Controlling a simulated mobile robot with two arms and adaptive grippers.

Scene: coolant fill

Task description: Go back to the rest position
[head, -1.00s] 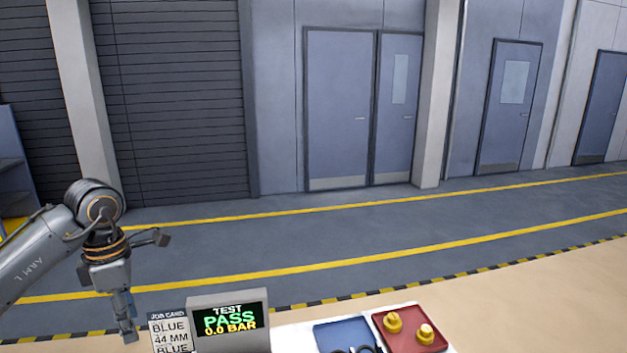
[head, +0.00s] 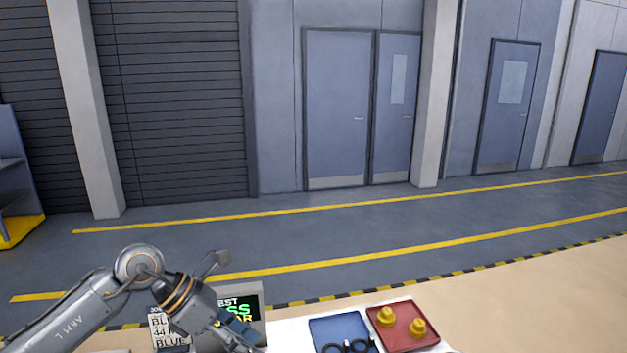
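My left arm comes in from the left, and its gripper (head: 240,334) points down and to the right in front of the test display. I cannot tell whether its fingers are open or shut, and I see nothing clearly held. The test display (head: 257,301) is partly hidden behind the gripper; green and yellow letters show. The job card (head: 160,328) stands left of the display, also partly covered by the arm. My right gripper is not in view.
A blue tray (head: 338,325) holds a black looped object (head: 357,347) at its front. A red tray (head: 402,338) right of it holds two yellow caps (head: 386,316). The floor beyond the white table is clear up to the doors. A shelf (head: 15,170) stands at far left.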

